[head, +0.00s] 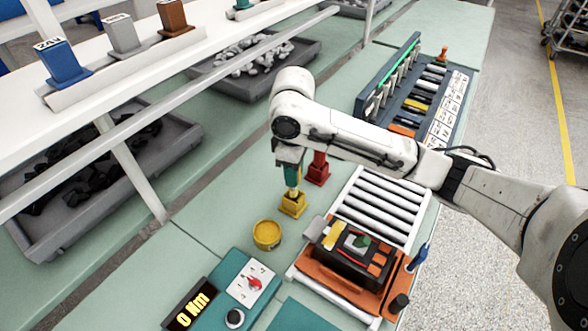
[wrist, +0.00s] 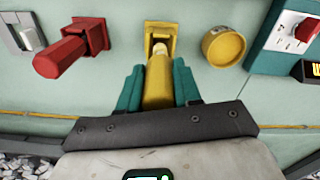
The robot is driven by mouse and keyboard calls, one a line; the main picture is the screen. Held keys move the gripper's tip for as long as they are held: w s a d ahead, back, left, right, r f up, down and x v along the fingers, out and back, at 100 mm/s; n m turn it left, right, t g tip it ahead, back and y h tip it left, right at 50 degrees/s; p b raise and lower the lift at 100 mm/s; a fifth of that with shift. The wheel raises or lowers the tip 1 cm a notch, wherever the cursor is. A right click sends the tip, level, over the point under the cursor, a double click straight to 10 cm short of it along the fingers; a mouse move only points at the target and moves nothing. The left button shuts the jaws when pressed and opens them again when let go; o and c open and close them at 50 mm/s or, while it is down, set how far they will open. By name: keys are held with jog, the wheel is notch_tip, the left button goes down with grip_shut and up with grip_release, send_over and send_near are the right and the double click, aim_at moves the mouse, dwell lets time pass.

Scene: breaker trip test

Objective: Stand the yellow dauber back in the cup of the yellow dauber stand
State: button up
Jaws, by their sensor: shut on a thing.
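My gripper (head: 291,178) points down over the bench, its teal fingers closed on the yellow dauber (wrist: 158,82). The dauber is roughly upright, and its pale tip shows at the mouth of the yellow dauber stand (wrist: 160,29). The stand (head: 292,207) is a small yellow block with a square cup, on the green bench directly below my gripper. How deep the tip sits in the cup cannot be told. In the wrist view my gripper (wrist: 158,88) hides none of the cup's far edge.
A red dauber (wrist: 62,57) stands in its red stand (head: 317,175) beside the yellow one. A round yellow pot (head: 267,235) is close on the other side. A breaker (head: 352,250) sits on an orange fixture by a roller conveyor (head: 382,207). A torque display (head: 190,309) is in front.

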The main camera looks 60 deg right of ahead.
jog(key=shift+f+b, duration=1.5)
jog(key=shift+f, duration=0.9)
jog(key=o, duration=1.1)
notch_tip(320, 180, up, 11)
jog(key=shift+f+p, duration=0.1)
jog(key=shift+p, duration=0.6)
